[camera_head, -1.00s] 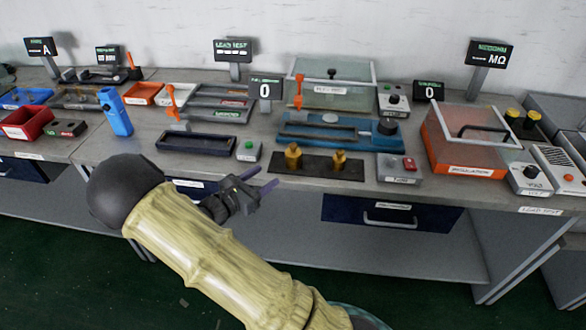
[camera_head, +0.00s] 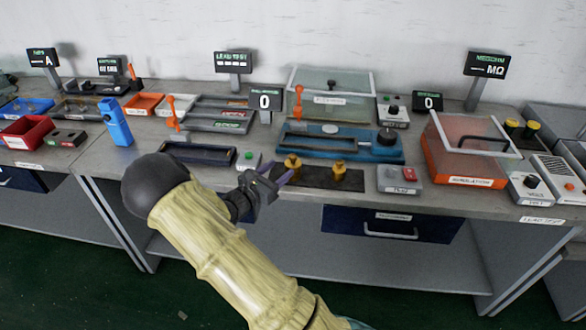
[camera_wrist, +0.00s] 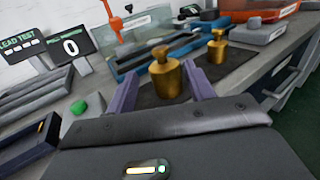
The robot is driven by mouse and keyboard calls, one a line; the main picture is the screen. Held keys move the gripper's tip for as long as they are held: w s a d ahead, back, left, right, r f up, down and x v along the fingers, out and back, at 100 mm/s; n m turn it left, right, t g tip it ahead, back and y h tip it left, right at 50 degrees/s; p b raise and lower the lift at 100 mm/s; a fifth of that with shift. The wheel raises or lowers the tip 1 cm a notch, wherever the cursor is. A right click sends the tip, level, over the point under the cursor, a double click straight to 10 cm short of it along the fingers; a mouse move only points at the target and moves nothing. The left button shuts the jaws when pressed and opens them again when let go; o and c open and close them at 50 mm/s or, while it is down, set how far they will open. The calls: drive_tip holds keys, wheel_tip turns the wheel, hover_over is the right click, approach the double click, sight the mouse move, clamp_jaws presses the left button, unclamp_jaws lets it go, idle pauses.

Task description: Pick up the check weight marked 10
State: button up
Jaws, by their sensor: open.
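Two brass check weights stand upright on a dark mat (camera_head: 315,178). The left weight (camera_head: 292,167) is close to my gripper (camera_head: 279,174), and the right weight (camera_head: 339,170) stands a little apart from it. In the wrist view the nearer weight (camera_wrist: 166,78) appears between the purple fingers of my gripper (camera_wrist: 160,85), which are open. The other weight (camera_wrist: 218,48) is farther off, beyond the right finger. I cannot read any marking on either weight. I cannot tell whether the fingers touch the nearer weight.
A blue fixture (camera_head: 340,143) lies behind the mat. A grey box with a red button (camera_head: 399,179) stands to its right, a small box with a green button (camera_head: 248,160) to its left. A dark empty tray (camera_head: 198,153) lies farther left. A display reading 0 (camera_head: 265,101) stands behind.

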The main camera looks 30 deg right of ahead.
sight(291, 161)
drive_tip(key=shift+x, duration=1.9)
drive_tip(key=x, duration=0.5)
drive_tip(key=shift+d+f, duration=0.15)
drive_tip(key=shift+f, duration=0.1)
drive_tip(key=shift+s, duration=0.1)
clamp_jaws()
